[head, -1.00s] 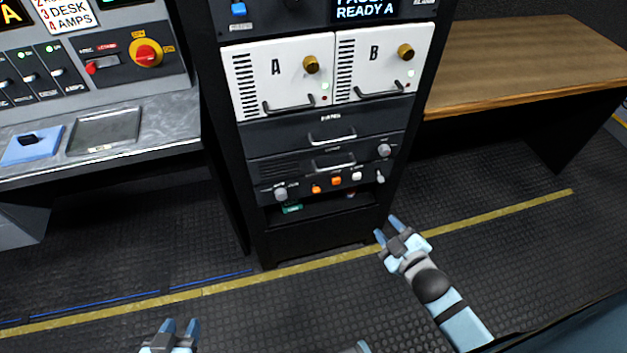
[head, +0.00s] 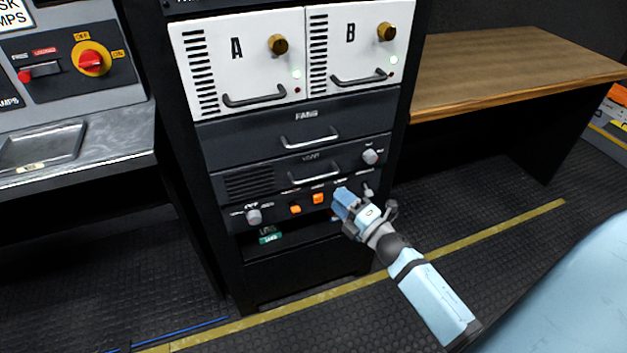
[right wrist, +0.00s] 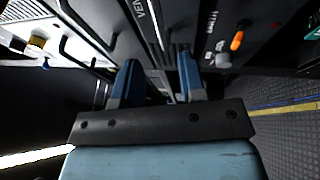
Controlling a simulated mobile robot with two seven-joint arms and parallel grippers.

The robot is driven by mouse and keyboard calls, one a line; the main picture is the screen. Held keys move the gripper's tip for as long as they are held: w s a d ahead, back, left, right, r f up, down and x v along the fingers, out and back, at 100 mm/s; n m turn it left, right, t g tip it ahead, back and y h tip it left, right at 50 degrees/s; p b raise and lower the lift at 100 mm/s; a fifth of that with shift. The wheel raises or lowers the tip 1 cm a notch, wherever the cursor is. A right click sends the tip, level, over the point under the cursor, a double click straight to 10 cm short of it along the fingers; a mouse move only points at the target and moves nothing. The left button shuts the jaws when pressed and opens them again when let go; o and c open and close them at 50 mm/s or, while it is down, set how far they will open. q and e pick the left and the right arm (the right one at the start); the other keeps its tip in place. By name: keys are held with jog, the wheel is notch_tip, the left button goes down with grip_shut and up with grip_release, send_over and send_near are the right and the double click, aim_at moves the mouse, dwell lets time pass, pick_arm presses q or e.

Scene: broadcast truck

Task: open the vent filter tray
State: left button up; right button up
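The vent filter tray (head: 255,180) is a dark drawer front in the black rack, with slots at its left, a small blurred label and a bar handle (head: 313,175). It looks shut, flush with the panels around it. My right gripper (head: 342,194) is just below and right of that handle, in front of the button row, and hides part of that row. In the right wrist view my right gripper (right wrist: 158,68) has its two blue fingers apart with nothing clearly held, pointing at the rack front. Contact with the handle cannot be seen. My left gripper is out of view.
Above is a FANS drawer (head: 250,133) with its own handle, then white units A (head: 240,75) and B (head: 350,60). A knob (head: 370,156) sits at the tray's right. A wooden bench (head: 500,65) stands right, a console (head: 80,150) left. The floor in front is open.

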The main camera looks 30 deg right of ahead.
aim_at(315, 178)
jog(key=x, duration=0.9)
jog(key=shift+w, duration=0.15)
grip_shut()
